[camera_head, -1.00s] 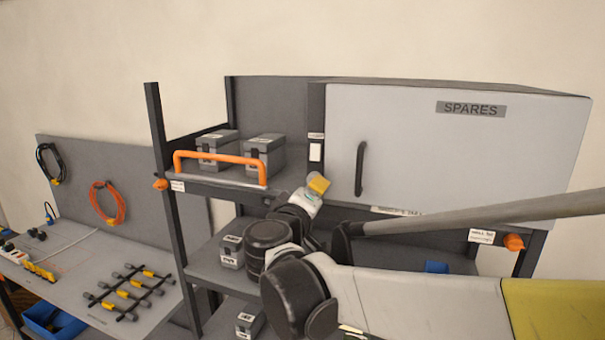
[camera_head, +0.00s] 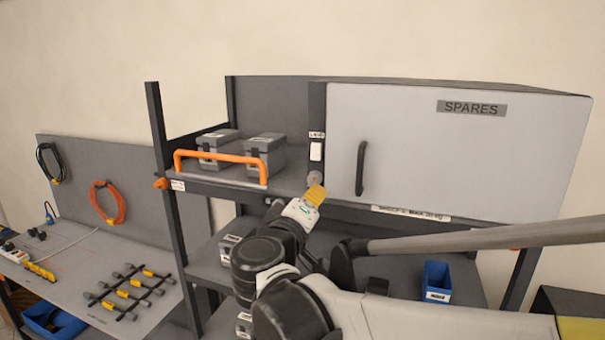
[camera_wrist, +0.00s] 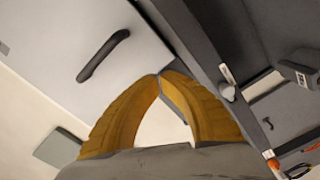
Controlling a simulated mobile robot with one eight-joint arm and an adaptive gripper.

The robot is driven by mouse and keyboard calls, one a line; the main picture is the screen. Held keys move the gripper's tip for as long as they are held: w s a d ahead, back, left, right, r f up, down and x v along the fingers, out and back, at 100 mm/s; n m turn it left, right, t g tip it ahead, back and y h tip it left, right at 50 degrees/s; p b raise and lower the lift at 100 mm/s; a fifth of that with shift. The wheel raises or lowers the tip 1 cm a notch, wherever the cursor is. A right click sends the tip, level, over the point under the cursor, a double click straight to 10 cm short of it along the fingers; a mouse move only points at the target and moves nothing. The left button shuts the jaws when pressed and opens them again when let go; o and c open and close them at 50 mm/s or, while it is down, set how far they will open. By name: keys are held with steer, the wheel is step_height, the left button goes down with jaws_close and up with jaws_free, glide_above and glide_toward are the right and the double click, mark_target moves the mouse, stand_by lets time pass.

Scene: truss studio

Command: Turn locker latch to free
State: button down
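The locker (camera_head: 440,150) is a grey box with a flat door marked SPARES and a dark upright handle (camera_head: 361,168). On the dark post left of the door are a white plate (camera_head: 316,151) and a small grey round knob (camera_head: 314,177), which looks like the latch. The knob also shows in the wrist view (camera_wrist: 228,93), right of my fingers. My gripper (camera_head: 317,192) has yellow fingers, just below the knob in the head view; contact is not visible. In the wrist view my gripper (camera_wrist: 162,75) has its fingertips together, with nothing held between them.
Left of the post, two grey cases (camera_head: 265,152) stand on the shelf behind an orange rail (camera_head: 220,157). A blue bin (camera_head: 437,281) sits on the lower shelf. A workbench (camera_head: 70,265) with tools stands at the left.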

mark_target(324, 179)
steer(key=shift+s+a, duration=0.2)
steer(key=shift+s, duration=0.45)
steer(key=shift+f, duration=0.1)
steer(key=w+d+f, duration=0.1)
steer(key=w, duration=0.5)
steer(key=shift+d+f+p, duration=0.2)
steer(key=shift+d+p, duration=0.05)
steer(key=shift+p, duration=0.2)
steer(key=shift+a+r, duration=0.35)
steer(key=shift+r, duration=0.05)
stand_by(0.6)
steer(key=shift+d+r+b, duration=0.25)
steer(key=shift+r+b, duration=0.1)
steer(key=shift+r, duration=0.25)
stand_by(0.8)
steer(key=shift+s+d+f, duration=0.15)
steer(key=shift+s+d, duration=0.05)
